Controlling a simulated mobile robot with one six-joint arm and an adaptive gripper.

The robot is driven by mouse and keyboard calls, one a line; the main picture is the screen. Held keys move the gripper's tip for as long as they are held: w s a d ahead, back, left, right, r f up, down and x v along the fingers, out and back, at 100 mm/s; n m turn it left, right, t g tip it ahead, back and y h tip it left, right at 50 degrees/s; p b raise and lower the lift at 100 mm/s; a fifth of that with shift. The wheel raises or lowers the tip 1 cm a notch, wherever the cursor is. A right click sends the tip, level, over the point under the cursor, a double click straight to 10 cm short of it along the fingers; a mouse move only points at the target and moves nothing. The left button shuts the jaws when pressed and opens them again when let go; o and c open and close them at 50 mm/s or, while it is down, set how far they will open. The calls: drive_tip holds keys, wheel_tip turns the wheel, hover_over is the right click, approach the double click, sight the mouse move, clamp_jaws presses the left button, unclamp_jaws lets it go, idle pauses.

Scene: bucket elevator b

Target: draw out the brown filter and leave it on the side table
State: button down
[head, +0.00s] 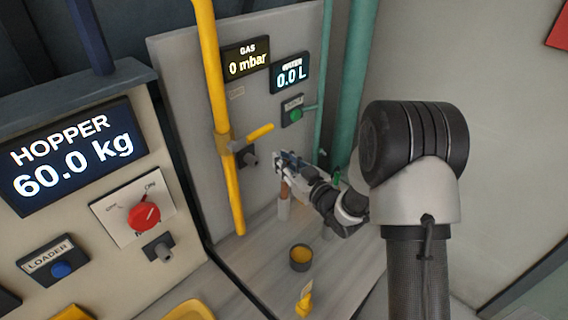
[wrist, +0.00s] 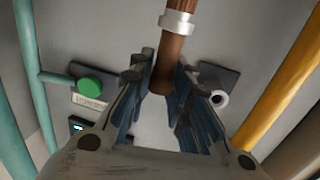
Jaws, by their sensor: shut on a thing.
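The brown filter (wrist: 171,58) is a slim brown cylinder with a pale metallic ring (wrist: 177,23) around it. In the wrist view its near end lies between the fingers of my gripper (wrist: 165,105), which is shut on it. In the head view my gripper (head: 286,162) is in front of the grey panel, with the brown filter (head: 284,190) below the fingers. A pale cylinder (head: 283,210) shows directly under the brown part; I cannot tell whether they touch. The side table is not clearly identifiable.
A yellow pipe (head: 226,150) with a yellow lever (head: 260,133) stands left of my gripper, teal pipes (head: 349,90) to its right. A dark cup with yellow inside (head: 300,257) stands on the grey surface (head: 255,265) below. The hopper panel (head: 110,220) is at left.

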drive_tip(key=shift+r+p, duration=1.15)
drive_tip(key=shift+r, duration=1.4)
drive_tip(key=shift+r+p, duration=0.95)
drive_tip(key=shift+r, duration=1.1)
